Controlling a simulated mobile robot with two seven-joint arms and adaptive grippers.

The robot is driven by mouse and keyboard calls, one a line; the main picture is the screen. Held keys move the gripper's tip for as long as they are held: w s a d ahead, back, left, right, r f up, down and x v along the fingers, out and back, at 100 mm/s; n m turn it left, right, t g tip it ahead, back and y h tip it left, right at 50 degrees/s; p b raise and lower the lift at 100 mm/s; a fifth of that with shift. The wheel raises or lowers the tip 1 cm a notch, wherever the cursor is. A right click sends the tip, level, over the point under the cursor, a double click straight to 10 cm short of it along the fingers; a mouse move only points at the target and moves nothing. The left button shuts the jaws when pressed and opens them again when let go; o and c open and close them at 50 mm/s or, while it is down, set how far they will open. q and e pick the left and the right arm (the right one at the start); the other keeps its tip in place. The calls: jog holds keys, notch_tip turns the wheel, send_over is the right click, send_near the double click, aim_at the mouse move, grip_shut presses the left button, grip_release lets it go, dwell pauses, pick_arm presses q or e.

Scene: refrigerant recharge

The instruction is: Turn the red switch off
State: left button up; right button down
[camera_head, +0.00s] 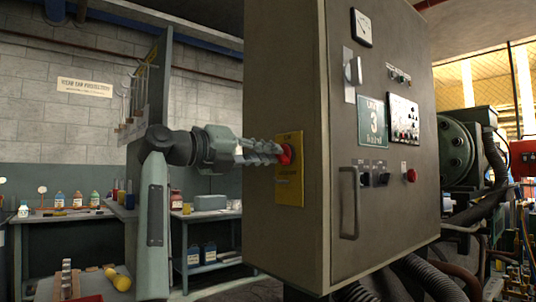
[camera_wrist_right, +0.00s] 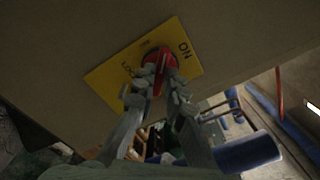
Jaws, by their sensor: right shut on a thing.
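The red switch (camera_head: 285,155) is a rotary knob on a yellow plate (camera_head: 289,190) on the side face of a grey cabinet. My right gripper (camera_head: 277,152) reaches it from the left, with its fingers at the knob. In the right wrist view the red switch (camera_wrist_right: 159,64) lies between the two fingertips of my right gripper (camera_wrist_right: 160,75), which are shut on it. The yellow plate (camera_wrist_right: 108,82) shows "ON" at its upper right; lettering at its lower left is partly hidden by the fingers. My left gripper is not in view.
The cabinet's front (camera_head: 370,215) carries a gauge, a handle and a separate red button (camera_head: 411,175). Hoses (camera_head: 430,280) run below it. A bench (camera_head: 70,216) with bottles stands at the back left. A blue cylinder (camera_wrist_right: 246,152) shows at the lower right of the wrist view.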

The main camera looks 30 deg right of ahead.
jog(key=n, duration=0.4)
jog(key=shift+f, duration=0.1)
jog(key=n, duration=0.3)
jog(key=shift+n, duration=0.4)
jog(key=c, duration=1.7)
grip_release()
jog(key=a, duration=0.9)
jog(key=shift+s, duration=0.35)
